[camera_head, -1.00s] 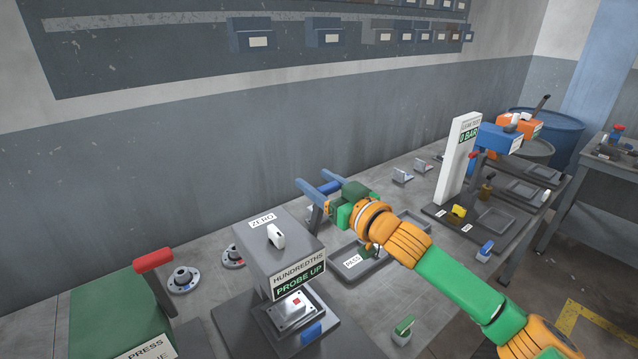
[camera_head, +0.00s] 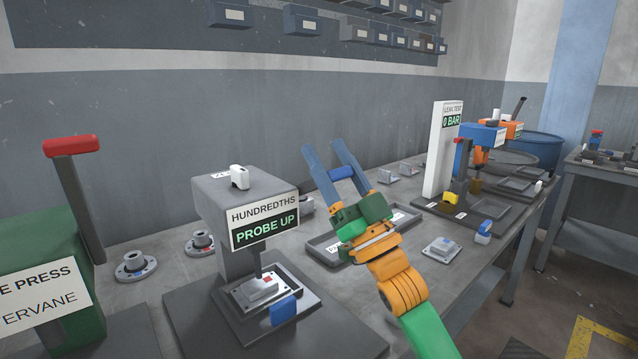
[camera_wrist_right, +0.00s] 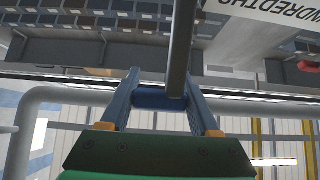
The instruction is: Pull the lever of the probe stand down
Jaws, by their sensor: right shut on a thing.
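The probe stand (camera_head: 215,205) is a grey housing with a sign reading HUNDREDTHS, PROBE UP. Its probe points down over a small light block (camera_head: 258,289) with a red mark, on the stand's plate. My right gripper (camera_head: 323,146) is to the right of the housing, its blue fingers shut on the lever's blue grip (camera_head: 342,173). In the right wrist view the blue grip (camera_wrist_right: 155,98) lies across between the fingers, and the dark lever rod (camera_wrist_right: 181,45) runs from its right end. In the head view most of the rod is hidden. My left gripper is out of view.
A green press (camera_head: 40,250) with a red-handled lever (camera_head: 72,146) stands at the left. Flanged round parts (camera_head: 135,266) lie between it and the stand. A tray (camera_head: 320,247) is behind my right gripper. The leak test stand (camera_head: 441,150) is farther right.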

